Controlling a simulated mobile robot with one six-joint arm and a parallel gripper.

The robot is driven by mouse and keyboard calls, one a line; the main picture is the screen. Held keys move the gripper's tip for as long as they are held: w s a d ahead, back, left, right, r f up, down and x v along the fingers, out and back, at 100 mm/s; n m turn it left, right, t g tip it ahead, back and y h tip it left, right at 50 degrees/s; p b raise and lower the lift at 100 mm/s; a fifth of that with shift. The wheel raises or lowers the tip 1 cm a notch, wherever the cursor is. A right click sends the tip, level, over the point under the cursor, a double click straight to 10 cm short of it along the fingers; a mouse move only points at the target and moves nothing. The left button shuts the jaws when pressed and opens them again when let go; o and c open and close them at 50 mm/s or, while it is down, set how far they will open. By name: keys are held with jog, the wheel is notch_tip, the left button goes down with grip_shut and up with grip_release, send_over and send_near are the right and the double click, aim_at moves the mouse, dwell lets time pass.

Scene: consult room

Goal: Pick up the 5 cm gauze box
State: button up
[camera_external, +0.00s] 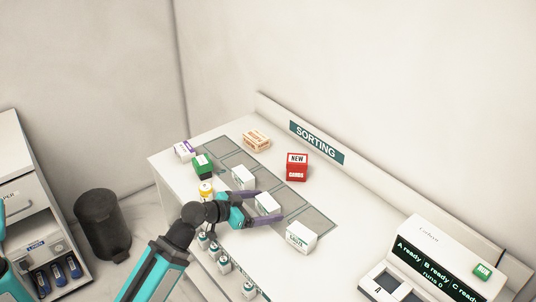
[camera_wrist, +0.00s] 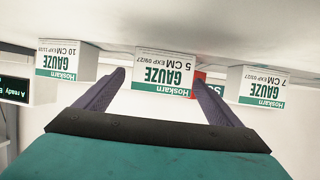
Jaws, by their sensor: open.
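The 5 cm gauze box (camera_wrist: 164,73) is white with a green band and appears upside down in the middle of the wrist view, its label facing me. In the external view it is the middle white box (camera_external: 267,203) on the sorting counter. My gripper (camera_wrist: 158,80) is open, with its two purple fingers pointing toward this box, one on either side of its label in the wrist view. In the external view my gripper (camera_external: 266,205) reaches over the counter at the box. I cannot tell how far the fingers extend past its front face.
The 7 cm gauze box (camera_wrist: 257,87) and 10 cm gauze box (camera_wrist: 67,61) stand on either side, apart from the middle one. A red box (camera_external: 297,166), a tan box (camera_external: 256,140) and a green-and-white box (camera_external: 203,167) are also on the counter (camera_external: 345,262).

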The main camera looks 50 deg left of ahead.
aim_at(271, 203)
jog(key=shift+w+f, duration=0.15)
jog(key=shift+w, duration=0.1)
jog(key=shift+w+p, duration=0.15)
jog(key=shift+p, duration=0.2)
jog(key=shift+w+f+p, duration=0.1)
jog(key=shift+w+p, duration=0.45)
jog(key=shift+p, duration=0.25)
jog(key=shift+w+f+p, duration=0.25)
jog(key=shift+w+p, duration=0.1)
jog(key=shift+w, duration=0.3)
jog(key=shift+b+x, duration=0.4)
jog(key=shift+x, duration=0.85)
jog(key=shift+s+d, duration=0.1)
jog(key=shift+c, duration=0.4)
jog(key=c, duration=1.1)
